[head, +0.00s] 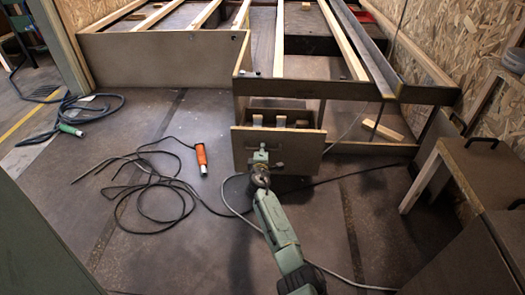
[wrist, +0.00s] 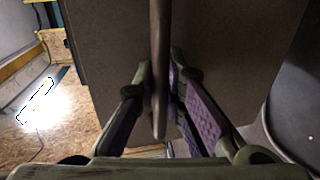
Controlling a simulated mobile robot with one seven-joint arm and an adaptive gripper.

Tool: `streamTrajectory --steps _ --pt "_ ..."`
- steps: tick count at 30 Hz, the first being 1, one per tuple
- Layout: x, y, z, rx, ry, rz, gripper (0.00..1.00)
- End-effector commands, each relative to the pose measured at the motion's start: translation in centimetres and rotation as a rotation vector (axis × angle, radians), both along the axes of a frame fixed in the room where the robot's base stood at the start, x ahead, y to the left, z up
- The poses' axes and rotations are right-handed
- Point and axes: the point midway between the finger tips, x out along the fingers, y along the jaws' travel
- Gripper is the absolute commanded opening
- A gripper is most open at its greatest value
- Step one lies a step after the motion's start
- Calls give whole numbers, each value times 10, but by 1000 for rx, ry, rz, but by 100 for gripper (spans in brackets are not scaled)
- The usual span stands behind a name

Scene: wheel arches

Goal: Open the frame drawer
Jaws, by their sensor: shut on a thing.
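The frame drawer's brown front panel (head: 300,158) stands forward of the low wooden frame (head: 345,89) in the head view, and part of the drawer's inside shows behind it. My gripper (head: 261,158) is at the left half of this panel, over its handle. In the wrist view, my gripper (wrist: 161,80) has one finger on each side of the dark handle bar (wrist: 159,60), shut on it. The panel (wrist: 225,60) fills the background there. The handle is mostly hidden by my gripper in the head view.
An orange cylindrical tool (head: 201,157) and a looped black cable (head: 150,190) lie on the floor to the left. A grey cable runs past my arm. A cabinet with a black handle (head: 482,142) stands at right. Floor left of the drawer is fairly open.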

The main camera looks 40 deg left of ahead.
Motion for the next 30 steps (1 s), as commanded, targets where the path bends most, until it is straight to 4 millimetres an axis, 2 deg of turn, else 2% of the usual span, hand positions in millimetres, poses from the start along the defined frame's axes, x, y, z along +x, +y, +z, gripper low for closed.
streamTrajectory --steps 17,18,27,30 --pt "0 0 0 0 0 1 0" --pt "0 0 0 0 0 0 11" --pt "0 0 0 0 0 0 31" --pt "0 0 0 0 0 0 32"
